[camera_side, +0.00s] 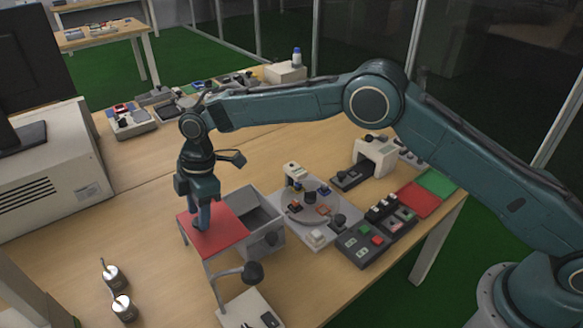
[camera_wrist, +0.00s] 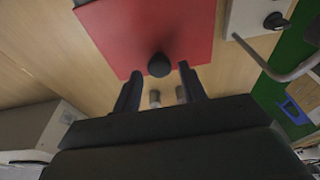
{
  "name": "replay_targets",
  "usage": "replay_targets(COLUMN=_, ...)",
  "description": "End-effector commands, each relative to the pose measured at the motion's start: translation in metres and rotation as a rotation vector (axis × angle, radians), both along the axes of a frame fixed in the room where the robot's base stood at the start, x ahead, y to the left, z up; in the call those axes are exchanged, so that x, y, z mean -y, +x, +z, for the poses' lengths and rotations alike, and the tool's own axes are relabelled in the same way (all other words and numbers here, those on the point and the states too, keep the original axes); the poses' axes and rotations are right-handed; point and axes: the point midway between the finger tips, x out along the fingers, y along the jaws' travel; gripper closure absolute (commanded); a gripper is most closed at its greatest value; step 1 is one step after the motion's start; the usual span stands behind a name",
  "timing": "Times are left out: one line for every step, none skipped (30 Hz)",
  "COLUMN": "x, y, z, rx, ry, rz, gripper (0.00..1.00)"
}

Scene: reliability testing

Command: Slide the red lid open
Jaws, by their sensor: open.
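The red lid (camera_side: 229,226) lies flat at the left of the grey box (camera_side: 268,211) in the side view. The right part of the box is uncovered and I see into it. The lid fills the top of the wrist view (camera_wrist: 145,28), with a round black knob (camera_wrist: 159,65) near its edge. My gripper (camera_side: 201,222) points down over the lid. In the wrist view my gripper (camera_wrist: 160,72) is open, with one finger on each side of the knob. I cannot tell whether either finger touches it. The fingers hide the knob in the side view.
A black-knobbed lever (camera_side: 252,273) on a pale base stands in front of the box. A grey board with small parts (camera_side: 311,213) and a dark button panel (camera_side: 375,232) stand to the right. Two small canisters (camera_side: 113,276) are at the front left. Bare table lies left of the lid.

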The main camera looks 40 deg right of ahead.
Motion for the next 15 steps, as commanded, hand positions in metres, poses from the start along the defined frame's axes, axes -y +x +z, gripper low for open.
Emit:
replay_targets(x=0.0, y=0.001, z=0.004, rx=0.002, ry=0.001, rz=0.0, gripper=0.58)
replay_targets(x=0.0, y=0.001, z=0.006, rx=0.002, ry=0.001, rz=0.0, gripper=0.58)
replay_targets(x=0.0, y=0.001, z=0.009, rx=0.003, ry=0.001, rz=-0.001, gripper=0.58)
replay_targets(x=0.0, y=0.001, z=0.011, rx=0.003, ry=0.001, rz=-0.001, gripper=0.58)
replay_targets(x=0.0, y=0.001, z=0.014, rx=0.003, ry=0.001, rz=-0.002, gripper=0.58)
replay_targets(x=0.0, y=0.001, z=0.017, rx=0.003, ry=0.001, rz=-0.002, gripper=0.58)
replay_targets(x=0.0, y=0.001, z=0.019, rx=0.003, ry=0.001, rz=-0.002, gripper=0.58)
replay_targets(x=0.0, y=0.001, z=0.021, rx=0.003, ry=0.001, rz=-0.001, gripper=0.58)
replay_targets(x=0.0, y=0.001, z=0.024, rx=0.003, ry=0.002, rz=-0.001, gripper=0.58)
replay_targets(x=0.0, y=0.001, z=0.026, rx=0.002, ry=0.001, rz=0.0, gripper=0.58)
replay_targets(x=0.0, y=0.001, z=0.027, rx=0.002, ry=0.001, rz=0.0, gripper=0.58)
replay_targets(x=0.0, y=0.0, z=0.029, rx=0.001, ry=0.0, rz=0.0, gripper=0.58)
replay_targets(x=0.0, y=0.0, z=0.031, rx=0.001, ry=0.0, rz=-0.001, gripper=0.58)
replay_targets(x=0.0, y=0.0, z=0.032, rx=0.001, ry=0.0, rz=-0.001, gripper=0.58)
replay_targets(x=0.0, y=0.0, z=0.033, rx=0.001, ry=0.0, rz=-0.001, gripper=0.58)
